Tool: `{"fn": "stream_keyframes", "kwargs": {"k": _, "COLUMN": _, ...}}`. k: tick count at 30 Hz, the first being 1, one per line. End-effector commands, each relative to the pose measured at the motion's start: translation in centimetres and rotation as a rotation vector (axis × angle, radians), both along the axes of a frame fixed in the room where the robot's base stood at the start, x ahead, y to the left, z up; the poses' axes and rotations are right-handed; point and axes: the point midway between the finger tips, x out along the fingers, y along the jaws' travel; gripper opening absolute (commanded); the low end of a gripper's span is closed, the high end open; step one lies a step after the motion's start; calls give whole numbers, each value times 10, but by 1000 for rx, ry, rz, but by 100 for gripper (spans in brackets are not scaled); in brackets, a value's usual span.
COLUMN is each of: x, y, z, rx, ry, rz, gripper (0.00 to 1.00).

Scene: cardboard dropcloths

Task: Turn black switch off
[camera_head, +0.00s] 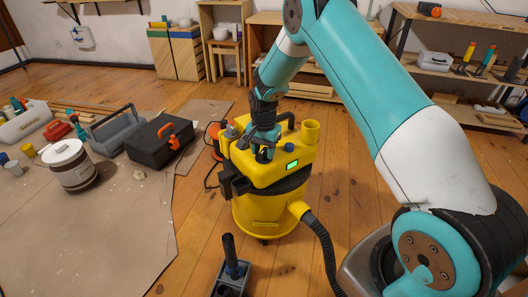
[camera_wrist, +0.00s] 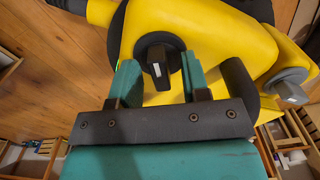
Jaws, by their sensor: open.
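A yellow shop vacuum (camera_head: 270,208) stands on the wooden floor in front of me, with a lit green display (camera_head: 292,165) on its top. The black switch (camera_wrist: 157,62) is a rotary knob on the yellow housing (camera_wrist: 215,30) in the wrist view. My gripper (camera_wrist: 158,82) is open, with one teal finger on each side of the knob. I cannot tell whether the fingers touch it. In the head view my gripper (camera_head: 262,155) is down at the vacuum's top and hides the switch.
A black hose (camera_head: 322,245) runs from the vacuum's right side. A black toolbox (camera_head: 158,142), a grey tool carrier (camera_head: 115,128) and a paint can (camera_head: 70,165) stand on cardboard at left. A dark holder (camera_head: 231,272) stands in front. Shelves line the back.

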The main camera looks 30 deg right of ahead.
Motion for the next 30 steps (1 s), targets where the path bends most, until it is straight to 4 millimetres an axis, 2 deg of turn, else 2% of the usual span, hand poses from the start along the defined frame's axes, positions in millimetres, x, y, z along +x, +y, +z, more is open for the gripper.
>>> {"fn": "stream_keyframes", "kwargs": {"k": 7, "x": 0, "y": 0, "z": -1, "rx": 0, "ry": 0, "rz": 0, "gripper": 43}}
{"fn": "stream_keyframes", "kwargs": {"k": 8, "x": 0, "y": 0, "z": -1, "rx": 0, "ry": 0, "rz": 0, "gripper": 38}}
{"fn": "stream_keyframes", "kwargs": {"k": 13, "x": 0, "y": 0, "z": -1, "rx": 0, "ry": 0, "rz": 0, "gripper": 0}}
{"fn": "stream_keyframes", "kwargs": {"k": 23, "x": 0, "y": 0, "z": 0, "rx": 0, "ry": 1, "rz": 25, "gripper": 0}}
{"fn": "stream_keyframes", "kwargs": {"k": 30, "x": -1, "y": 0, "z": 2, "rx": 0, "ry": 1, "rz": 146, "gripper": 0}}
